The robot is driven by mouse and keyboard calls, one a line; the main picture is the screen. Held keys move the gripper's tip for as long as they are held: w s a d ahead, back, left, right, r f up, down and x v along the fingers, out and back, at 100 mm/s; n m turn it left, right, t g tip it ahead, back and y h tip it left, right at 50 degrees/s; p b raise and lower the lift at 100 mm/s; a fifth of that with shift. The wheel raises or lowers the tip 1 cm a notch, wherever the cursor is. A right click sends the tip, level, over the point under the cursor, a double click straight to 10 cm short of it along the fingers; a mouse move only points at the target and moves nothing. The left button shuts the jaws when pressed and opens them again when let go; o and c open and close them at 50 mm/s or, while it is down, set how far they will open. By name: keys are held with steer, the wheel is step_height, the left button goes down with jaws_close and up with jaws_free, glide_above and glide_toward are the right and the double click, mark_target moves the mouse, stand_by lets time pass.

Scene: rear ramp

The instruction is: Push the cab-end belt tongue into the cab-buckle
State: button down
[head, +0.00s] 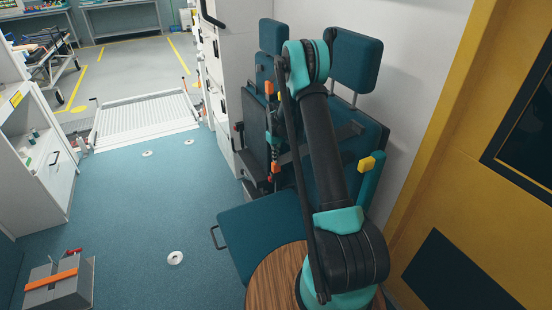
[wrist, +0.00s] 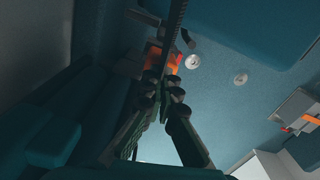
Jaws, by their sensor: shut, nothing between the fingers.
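My gripper (wrist: 166,92) is shut and empty in the wrist view, its fingertips close together. An orange block (wrist: 173,60) with pale metal-looking parts beside it lies just past the tips. I cannot tell whether it is the cab-buckle or part of the belt tongue, nor whether the tips touch it. A dark ribbed strip (wrist: 176,22), perhaps belt, crosses in front of it. In the head view, small orange pieces (head: 268,88) show along the near seat's side, another lower (head: 275,167). My arm covers much of the seat there, and my fingertips cannot be made out.
Teal seats (head: 357,62) stand against the white wall. A seat cushion (head: 262,235) juts out below. A yellow piece (head: 366,163) sits at the right seat's side. A grey case with an orange strap (head: 45,295) lies on the floor. The blue floor (head: 130,210) in between is mostly clear.

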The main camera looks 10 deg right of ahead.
steer(key=shift+f, duration=0.3)
steer(key=shift+r, duration=0.1)
step_height(320, 180, up, 14)
steer(key=s+d+r+m+t, duration=0.1)
steer(key=s+r, duration=0.5)
steer(key=s, duration=0.3)
steer(key=s+d+f+m+t, duration=0.1)
steer(key=s+m, duration=0.1)
steer(key=s, duration=1.4)
steer(key=s+d+f+m+t, duration=0.1)
steer(key=s+d+m+t, duration=0.1)
steer(key=s, duration=1.4)
steer(key=shift+s, duration=0.3)
